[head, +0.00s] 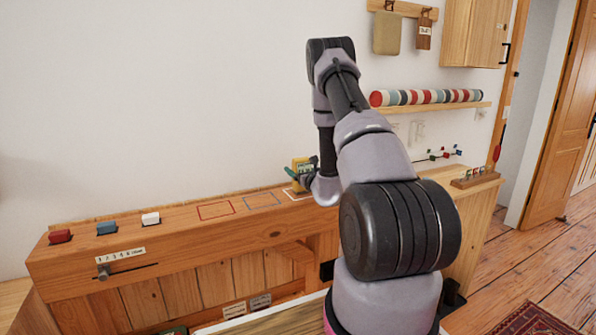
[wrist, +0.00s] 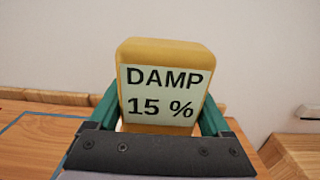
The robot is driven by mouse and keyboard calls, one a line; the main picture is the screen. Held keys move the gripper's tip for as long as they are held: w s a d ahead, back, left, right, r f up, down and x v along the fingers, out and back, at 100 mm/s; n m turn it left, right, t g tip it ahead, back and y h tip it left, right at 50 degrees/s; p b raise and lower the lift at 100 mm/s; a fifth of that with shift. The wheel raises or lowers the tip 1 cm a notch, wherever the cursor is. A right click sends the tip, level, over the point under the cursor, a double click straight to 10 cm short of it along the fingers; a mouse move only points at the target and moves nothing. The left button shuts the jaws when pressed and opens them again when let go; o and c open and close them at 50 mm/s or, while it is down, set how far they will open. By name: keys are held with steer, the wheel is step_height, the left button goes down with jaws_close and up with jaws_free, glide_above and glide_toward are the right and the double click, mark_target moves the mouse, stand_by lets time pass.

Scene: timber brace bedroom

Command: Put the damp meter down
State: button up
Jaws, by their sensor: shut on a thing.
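The damp meter (wrist: 165,58) is a yellow block with a pale label reading "DAMP 15 %". It stands upright between the green fingers of my gripper (wrist: 160,122), which is shut on it. In the head view the yellow meter (head: 301,164) shows at the right part of the wooden ledge, beside my gripper (head: 300,176). A white-outlined patch (head: 291,195) lies on the ledge right below it. My gripper hides the meter's base, so I cannot tell whether it touches the ledge.
Red (head: 216,211) and blue-grey (head: 262,200) outlined squares on the ledge are empty. Red (head: 60,236), blue (head: 107,228) and white (head: 151,218) blocks stand at the left. A striped roll (head: 425,97) lies on a wall shelf. A small wooden rack (head: 475,178) stands at the right.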

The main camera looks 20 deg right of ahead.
steer(key=o, duration=1.3)
steer(key=shift+f, duration=0.1)
